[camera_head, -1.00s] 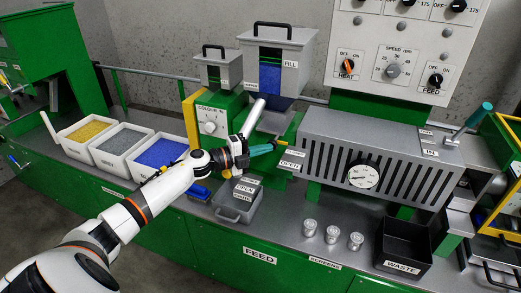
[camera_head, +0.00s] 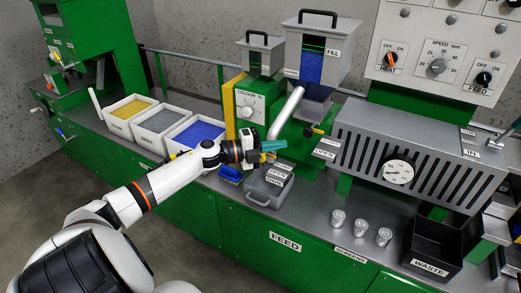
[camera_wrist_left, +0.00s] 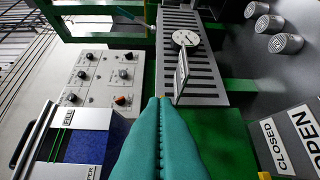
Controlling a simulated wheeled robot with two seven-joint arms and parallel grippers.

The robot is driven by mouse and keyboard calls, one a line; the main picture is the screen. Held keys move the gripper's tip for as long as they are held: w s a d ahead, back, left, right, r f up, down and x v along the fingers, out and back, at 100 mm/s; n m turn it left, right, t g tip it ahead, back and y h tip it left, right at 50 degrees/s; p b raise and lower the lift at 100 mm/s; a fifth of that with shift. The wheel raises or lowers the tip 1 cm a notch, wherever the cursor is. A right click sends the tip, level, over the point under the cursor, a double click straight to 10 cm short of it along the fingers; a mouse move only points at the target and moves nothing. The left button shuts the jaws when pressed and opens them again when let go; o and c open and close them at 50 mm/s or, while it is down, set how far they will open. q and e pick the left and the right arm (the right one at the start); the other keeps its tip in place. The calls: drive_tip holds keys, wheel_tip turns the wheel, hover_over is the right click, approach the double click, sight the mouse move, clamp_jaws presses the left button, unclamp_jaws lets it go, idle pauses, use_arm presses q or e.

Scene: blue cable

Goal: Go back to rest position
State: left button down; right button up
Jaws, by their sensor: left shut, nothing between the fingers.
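My left gripper (camera_head: 284,145) reaches in from the left over the bench, in front of the green feeder with the COLOUR dial (camera_head: 246,112). Its teal fingers are shut with nothing between them. In the left wrist view the closed fingers (camera_wrist_left: 158,102) point toward the slotted grey barrel cover. In the head view the fingers appear above the grey lidded box (camera_head: 266,186), and I cannot tell the exact gap. My right gripper is not in view.
The slotted barrel cover (camera_head: 350,152) with a gauge stands to the right. White bins of yellow, grey and blue pellets (camera_head: 200,132) sit to the left. Several metal cups (camera_head: 360,228) and a black WASTE bin (camera_head: 431,241) stand at the front. A hopper (camera_head: 321,48) rises behind.

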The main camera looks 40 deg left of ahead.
use_arm(q)
drive_tip(key=shift+v, duration=2.5)
drive_tip(key=shift+s+d, duration=0.1)
drive_tip(key=shift+d, duration=0.05)
drive_tip(key=s+a+f+n+y, duration=0.1)
drive_tip(key=a+f+n+y, duration=0.2)
drive_tip(key=f, duration=0.5)
drive_tip(key=s+a+f+n+y, duration=0.1)
drive_tip(key=s+f+n+y, duration=0.1)
drive_tip(key=f+n, duration=0.35)
drive_tip(key=s+a+f+n+y, duration=0.1)
drive_tip(key=a+f+n+y, duration=0.15)
drive_tip(key=f, duration=0.65)
drive_tip(key=s+d+f+n+g+y, duration=0.1)
drive_tip(key=s+d+f+n+g, duration=0.15)
drive_tip(key=s+f, duration=0.4)
drive_tip(key=s+d+f+n+g+y, duration=0.1)
drive_tip(key=s+f+n+y, duration=0.15)
drive_tip(key=f, duration=0.75)
drive_tip(key=s+d+f+n+g, duration=0.3)
drive_tip(key=s+d+f+g, duration=0.35)
drive_tip(key=s+f, duration=0.65)
drive_tip(key=s+d+f+n+g+h, duration=0.1)
drive_tip(key=s+d+f, duration=0.3)
drive_tip(key=s+d, duration=0.4)
drive_tip(key=s+d+f+n+g+h, duration=0.1)
drive_tip(key=s+d+f+g, duration=0.2)
drive_tip(key=s+d, duration=0.6)
drive_tip(key=shift+s+f, duration=0.45)
drive_tip(key=shift+s, duration=0.15)
